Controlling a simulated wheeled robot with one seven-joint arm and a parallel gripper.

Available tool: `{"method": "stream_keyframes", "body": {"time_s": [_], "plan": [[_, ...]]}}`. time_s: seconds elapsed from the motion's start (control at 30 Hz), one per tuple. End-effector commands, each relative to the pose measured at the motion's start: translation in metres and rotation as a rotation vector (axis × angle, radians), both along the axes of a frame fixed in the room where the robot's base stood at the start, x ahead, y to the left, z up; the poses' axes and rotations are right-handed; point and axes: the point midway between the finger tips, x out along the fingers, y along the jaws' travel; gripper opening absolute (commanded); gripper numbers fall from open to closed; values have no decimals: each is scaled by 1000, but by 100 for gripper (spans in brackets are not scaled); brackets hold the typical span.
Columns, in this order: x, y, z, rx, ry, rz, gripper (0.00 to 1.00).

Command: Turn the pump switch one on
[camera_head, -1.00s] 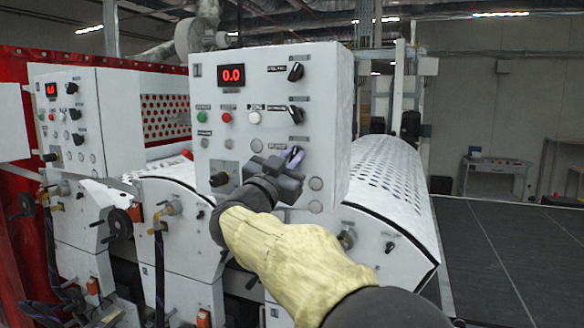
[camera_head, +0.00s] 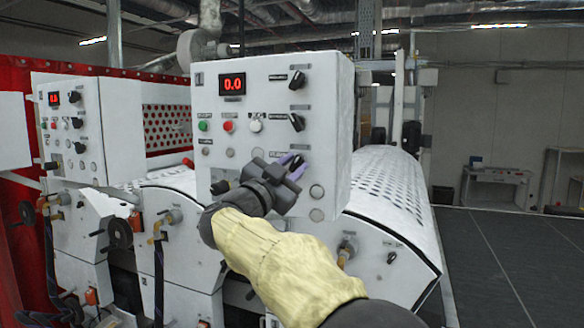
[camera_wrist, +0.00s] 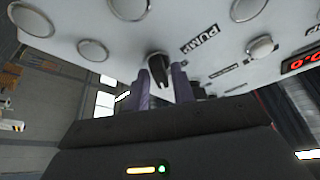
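The pump switch is a black rotary knob (camera_wrist: 158,68) on the white control panel, beside a "PUMP" label (camera_wrist: 200,39) in the wrist view. My gripper (camera_wrist: 160,80) has its two purple fingers on either side of this knob, with gaps visible; I cannot tell whether either finger touches it. In the head view my gripper (camera_head: 291,164) is at the lower right part of panel one (camera_head: 215,115) and mostly hides the pump knob.
Two more black knobs, an upper one (camera_head: 297,80) and a middle one (camera_head: 296,122), sit above my gripper. A red display (camera_head: 232,83) reads 0.0. A perforated roller cover (camera_head: 385,180) lies right.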

Motion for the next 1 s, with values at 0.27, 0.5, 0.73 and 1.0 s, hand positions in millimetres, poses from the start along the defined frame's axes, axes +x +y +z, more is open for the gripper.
{"method": "stream_keyframes", "body": {"time_s": [0.27, 0.5, 0.73, 1.0], "plan": [[0, 0, 0, -2, -1, 0, 35], [-9, 6, -6, -2, 0, 1, 35], [-41, 26, -21, -1, 0, 5, 35], [-84, 54, -39, -1, 0, 4, 35]]}}
